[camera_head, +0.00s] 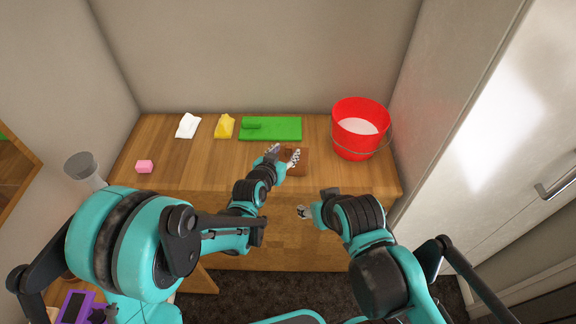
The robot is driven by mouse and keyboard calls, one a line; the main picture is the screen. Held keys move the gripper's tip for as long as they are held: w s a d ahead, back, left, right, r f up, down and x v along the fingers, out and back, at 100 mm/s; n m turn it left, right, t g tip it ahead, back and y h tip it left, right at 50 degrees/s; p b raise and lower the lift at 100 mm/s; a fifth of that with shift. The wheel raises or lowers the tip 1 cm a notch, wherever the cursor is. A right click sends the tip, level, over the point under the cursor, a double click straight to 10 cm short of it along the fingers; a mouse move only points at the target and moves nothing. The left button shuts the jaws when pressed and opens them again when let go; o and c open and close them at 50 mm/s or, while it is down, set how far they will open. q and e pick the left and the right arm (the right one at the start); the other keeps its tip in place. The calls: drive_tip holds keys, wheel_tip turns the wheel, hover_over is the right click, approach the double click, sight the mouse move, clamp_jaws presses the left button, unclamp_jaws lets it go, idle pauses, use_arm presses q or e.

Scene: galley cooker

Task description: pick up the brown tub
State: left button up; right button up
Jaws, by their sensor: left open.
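The brown tub (303,166) stands near the front edge of the wooden counter, right of the middle. My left gripper (284,153) is open right at the tub, its fingers covering the tub's left part. I cannot tell whether the fingers touch it. My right gripper (303,211) is lower, in front of the counter's front face and apart from the tub. It is small and partly hidden by its own arm, so its opening does not show clearly.
A red bucket (347,140) stands to the right of the tub. A green board (285,130) with a green item (251,124) lies behind.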

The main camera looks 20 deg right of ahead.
sight(287, 151)
use_arm(q)
drive_tip(key=x, duration=0.3)
drive_tip(key=shift+d+f+b, duration=0.1)
drive_tip(key=shift+d+b, duration=0.05)
drive_tip(key=shift+b, duration=0.15)
drive_tip(key=shift+c, duration=0.7)
clamp_jaws()
drive_tip(key=shift+r, duration=0.2)
